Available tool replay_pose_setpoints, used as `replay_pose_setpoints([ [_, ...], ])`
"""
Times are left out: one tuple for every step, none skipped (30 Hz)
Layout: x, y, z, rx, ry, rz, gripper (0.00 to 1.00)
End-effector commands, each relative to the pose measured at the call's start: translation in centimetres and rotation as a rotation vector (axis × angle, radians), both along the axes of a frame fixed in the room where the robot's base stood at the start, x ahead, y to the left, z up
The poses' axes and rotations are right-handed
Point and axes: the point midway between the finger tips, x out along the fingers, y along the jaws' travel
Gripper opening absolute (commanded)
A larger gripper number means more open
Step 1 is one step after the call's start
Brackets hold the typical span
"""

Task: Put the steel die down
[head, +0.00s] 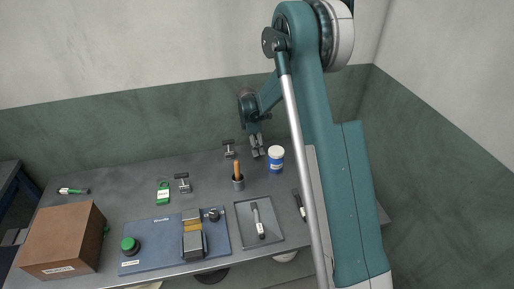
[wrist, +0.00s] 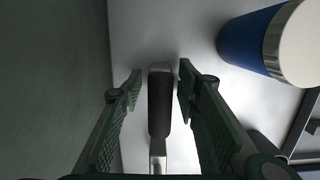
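My gripper (wrist: 160,82) hangs above the back of the bench in the wrist view, and it also shows in the head view (head: 257,152) just left of the blue jar. Its two green fingers stand apart. Between them is a narrow black piece with a bright silver end, probably the steel die (wrist: 160,105). A thin gap shows between each fingertip and the piece. I cannot tell whether it rests on the bench. In the head view it cannot be made out clearly beneath the gripper.
The blue jar with a white lid (wrist: 250,45) stands close on the right in the wrist view.

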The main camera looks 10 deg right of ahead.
Motion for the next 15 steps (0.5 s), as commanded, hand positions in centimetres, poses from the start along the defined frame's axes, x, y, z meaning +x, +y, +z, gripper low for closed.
replay_pose_setpoints([
  [0.0,0.0,0.0,0.0,0.0,0.0,0.33],
  [0.0,0.0,0.0,0.0,0.0,0.0,0.33],
  [0.0,0.0,0.1,0.0,0.0,0.0,0.33],
  [0.0,0.0,0.1,0.0,0.0,0.0,0.33],
  [0.0,0.0,0.2,0.0,0.0,0.0,0.33],
  [0.0,0.0,0.3,0.0,0.0,0.0,0.33],
  [0.0,0.0,0.4,0.0,0.0,0.0,0.33],
  [0.0,0.0,0.6,0.0,0.0,0.0,0.33],
  [0.0,0.1,0.9,0.0,0.0,0.0,0.33],
  [0.0,0.1,1.2,0.0,0.0,0.0,0.33],
  [0.0,0.2,1.4,0.0,0.0,0.0,0.33],
  [0.0,0.2,1.9,0.0,0.0,0.0,0.33],
  [-0.1,0.3,2.2,0.0,0.0,0.0,0.33],
  [-0.1,0.4,2.6,0.0,0.0,0.0,0.33],
  [0.0,0.4,3.2,0.0,0.0,0.001,0.33],
])
